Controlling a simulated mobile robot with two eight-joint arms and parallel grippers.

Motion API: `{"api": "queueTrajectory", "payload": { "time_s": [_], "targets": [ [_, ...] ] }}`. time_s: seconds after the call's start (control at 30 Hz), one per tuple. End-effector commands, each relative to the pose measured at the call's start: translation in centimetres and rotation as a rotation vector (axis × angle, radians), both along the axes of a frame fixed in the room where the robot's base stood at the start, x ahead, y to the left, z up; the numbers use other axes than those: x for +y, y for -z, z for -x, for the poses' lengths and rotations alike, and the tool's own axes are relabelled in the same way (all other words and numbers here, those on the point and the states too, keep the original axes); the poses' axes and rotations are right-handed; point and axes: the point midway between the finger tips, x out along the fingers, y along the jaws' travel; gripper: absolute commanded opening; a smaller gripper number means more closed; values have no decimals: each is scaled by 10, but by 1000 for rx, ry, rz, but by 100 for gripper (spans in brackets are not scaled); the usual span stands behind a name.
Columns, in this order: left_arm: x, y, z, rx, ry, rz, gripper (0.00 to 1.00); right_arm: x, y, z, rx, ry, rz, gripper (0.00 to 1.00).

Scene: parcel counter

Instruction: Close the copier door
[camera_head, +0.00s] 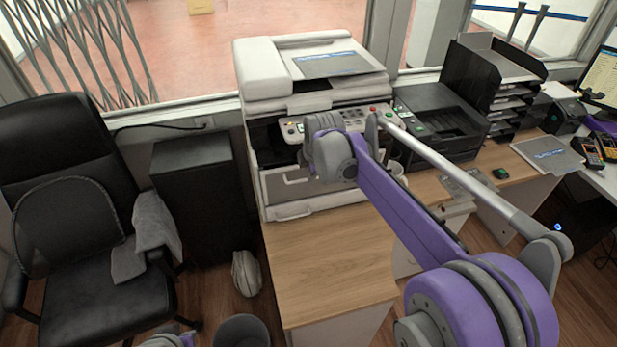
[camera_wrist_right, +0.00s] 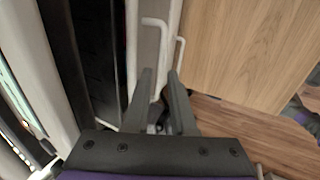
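The white copier (camera_head: 262,80) stands on the desk. Its front door (camera_head: 285,195), a pale panel with a white handle (camera_head: 294,180), shows low on its front. Dark interior shows above and behind the panel, so the door looks open. My right arm reaches in front of the copier and hides part of it. In the right wrist view my right gripper (camera_wrist_right: 160,74) is open, its fingers apart beside the door panel (camera_wrist_right: 150,45) and close to the white handle (camera_wrist_right: 178,52). Contact cannot be told. Only a piece of my left arm shows at the bottom edge.
The wooden desktop (camera_head: 325,260) in front of the copier is clear. A black printer (camera_head: 440,120) and paper trays (camera_head: 490,80) stand to the right. A black cabinet (camera_head: 205,190), an office chair (camera_head: 75,220) and a bin (camera_head: 241,332) are at the left.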

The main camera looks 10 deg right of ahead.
Motion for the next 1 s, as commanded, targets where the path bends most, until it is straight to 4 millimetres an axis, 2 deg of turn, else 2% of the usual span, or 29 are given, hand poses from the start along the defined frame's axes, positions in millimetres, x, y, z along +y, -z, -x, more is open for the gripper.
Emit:
{"api": "queueTrajectory", "payload": {
  "time_s": [0.1, 0.3, 0.67, 0.8, 0.87, 1.0],
  "targets": [
    [0, -1, 0, -1, 0, 0, 0, 0, -22, 10, 0, 0, 0, 24],
    [0, -2, -1, -1, 0, 0, 0, -1, -44, 20, 0, 0, 0, 24],
    [0, -2, -1, -1, 0, 0, 0, -1, -48, 22, 0, 0, 0, 22],
    [0, 6, 2, 5, 0, 0, 0, -9, -36, 22, -43, 27, 15, 0],
    [0, 17, 6, 12, 0, 0, 0, -19, -22, 23, -107, 61, 37, 0],
    [0, 51, 16, 31, 0, 0, 0, -49, 14, 29, -383, 150, 86, 0]
  ]
}}
